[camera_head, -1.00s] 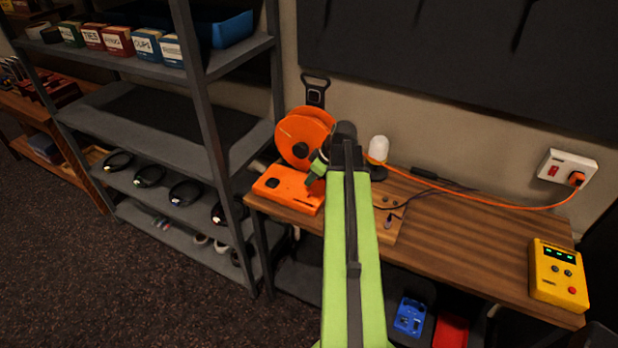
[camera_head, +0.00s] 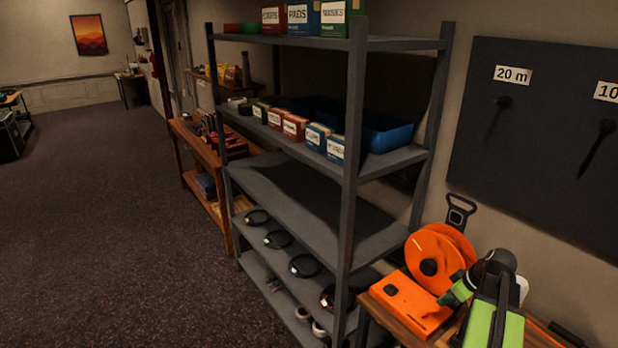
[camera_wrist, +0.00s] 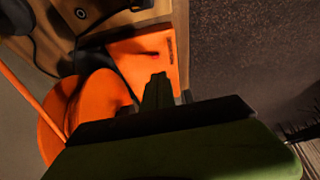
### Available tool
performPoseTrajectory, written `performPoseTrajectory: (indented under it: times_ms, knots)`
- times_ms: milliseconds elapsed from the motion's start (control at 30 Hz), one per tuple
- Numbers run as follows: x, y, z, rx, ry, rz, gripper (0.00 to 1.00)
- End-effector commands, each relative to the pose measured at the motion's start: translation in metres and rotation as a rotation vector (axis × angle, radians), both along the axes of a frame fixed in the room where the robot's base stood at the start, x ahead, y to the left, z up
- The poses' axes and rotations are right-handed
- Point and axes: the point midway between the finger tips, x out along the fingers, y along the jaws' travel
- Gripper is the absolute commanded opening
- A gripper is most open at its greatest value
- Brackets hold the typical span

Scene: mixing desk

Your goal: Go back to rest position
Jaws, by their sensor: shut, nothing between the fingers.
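My gripper (camera_wrist: 158,90) shows in the wrist view as dark fingers shut together with nothing between them. In that view it points over an orange box (camera_wrist: 148,58), with an orange reel (camera_wrist: 85,115) to its left. In the head view my green arm is at the lower right, bent in front of the orange reel (camera_head: 437,262) and beside the orange box (camera_head: 410,305) on the desk. The fingertips are hard to make out there. I cannot tell whether the gripper touches the box.
A grey metal shelf (camera_head: 350,190) with labelled boxes and headlamps stands left of the desk (camera_head: 385,318). A dark wall panel (camera_head: 550,120) hangs behind the desk. A wooden bench (camera_head: 195,150) stands farther back. The floor (camera_head: 110,220) at the left is open.

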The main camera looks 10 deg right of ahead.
Motion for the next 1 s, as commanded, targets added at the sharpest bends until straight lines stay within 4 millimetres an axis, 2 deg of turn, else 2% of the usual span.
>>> performPoseTrajectory:
  times_ms: [67,167,200,267,300,400,500,600,667,733,900,1000]
  knots:
    - [0.026,0.034,-0.004,0.001,-0.001,0.068,0.0]
    - [0.065,0.106,-0.01,-0.001,0.001,0.199,0.0]
    - [0.078,0.14,-0.014,-0.009,0.009,0.261,0.0]
    - [0.091,0.191,-0.019,-0.022,0.026,0.349,0.0]
    - [0.096,0.223,-0.023,-0.03,0.045,0.389,0.0]
    - [0.097,0.294,-0.033,-0.043,0.107,0.435,0.0]
    - [0.09,0.349,-0.04,-0.057,0.175,0.422,0.0]
    - [0.076,0.392,-0.047,-0.078,0.247,0.357,0.0]
    - [0.066,0.411,-0.051,-0.095,0.293,0.282,0.0]
    - [0.055,0.417,-0.053,-0.109,0.338,0.162,0.0]
    - [0.04,0.398,-0.054,-0.121,0.406,-0.162,0.0]
    - [0.038,0.392,-0.054,-0.113,0.426,-0.302,0.0]
